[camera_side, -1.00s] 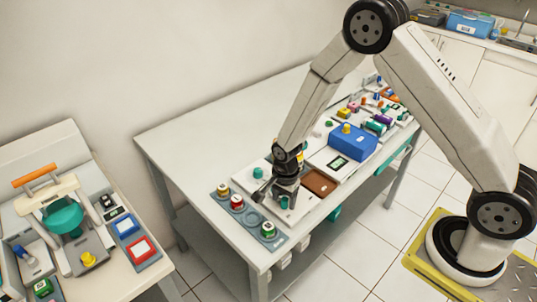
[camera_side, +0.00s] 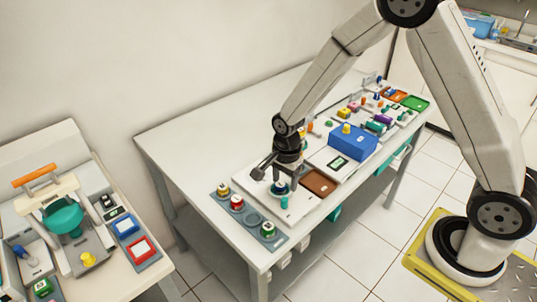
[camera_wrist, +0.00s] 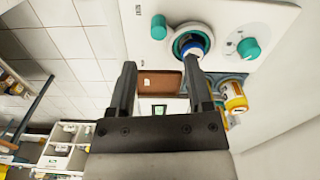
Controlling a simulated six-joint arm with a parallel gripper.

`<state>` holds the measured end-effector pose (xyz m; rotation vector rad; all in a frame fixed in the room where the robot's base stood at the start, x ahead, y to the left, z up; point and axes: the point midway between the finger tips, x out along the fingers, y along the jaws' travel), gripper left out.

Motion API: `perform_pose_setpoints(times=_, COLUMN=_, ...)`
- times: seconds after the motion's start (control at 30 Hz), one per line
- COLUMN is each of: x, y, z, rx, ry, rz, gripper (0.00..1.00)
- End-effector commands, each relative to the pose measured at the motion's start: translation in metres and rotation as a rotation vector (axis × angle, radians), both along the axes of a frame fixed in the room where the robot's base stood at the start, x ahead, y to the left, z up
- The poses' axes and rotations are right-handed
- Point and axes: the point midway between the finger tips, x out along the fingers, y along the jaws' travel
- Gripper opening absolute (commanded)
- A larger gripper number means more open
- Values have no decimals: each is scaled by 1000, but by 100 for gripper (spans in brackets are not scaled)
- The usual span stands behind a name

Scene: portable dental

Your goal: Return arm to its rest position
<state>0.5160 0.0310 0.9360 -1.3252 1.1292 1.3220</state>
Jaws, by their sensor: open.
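My gripper (camera_side: 280,177) is open and hangs low over the white panel (camera_side: 252,187) on the long table. In the wrist view my gripper (camera_wrist: 160,66) shows two dark fingers spread apart with nothing between them. A small blue-topped jar (camera_wrist: 193,47) sits in a round teal-rimmed socket in the panel, close to the tip of the right finger. In the side view the jar (camera_side: 279,188) shows just below the gripper, partly hidden. I cannot tell whether the finger touches it. My arm is bent and reaches down to the panel.
A grey rack (camera_side: 247,217) with several jars stands left of the panel. A brown tray (camera_side: 318,182) and a blue box (camera_side: 352,141) lie to the right. Small colored items crowd the table's far right. Another bench (camera_side: 118,279) stands at left. The table's back left is clear.

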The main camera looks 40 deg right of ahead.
Motion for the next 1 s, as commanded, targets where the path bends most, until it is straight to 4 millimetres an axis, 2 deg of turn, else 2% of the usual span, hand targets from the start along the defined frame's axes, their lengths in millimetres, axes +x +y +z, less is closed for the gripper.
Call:
perform_pose_setpoints(times=0.27, x=-1, y=0, z=1, rx=0, ry=-2, rz=9, gripper=65)
perform_pose_setpoints(times=0.47, x=-7, y=-3, z=11, rx=0, ry=-19, rz=101, gripper=65)
perform_pose_setpoints(times=0.67, x=-23, y=-9, z=32, rx=-6, ry=-54, rz=313, gripper=65)
perform_pose_setpoints(times=1.0, x=-62, y=-20, z=69, rx=-48, ry=-126, rz=772, gripper=65)
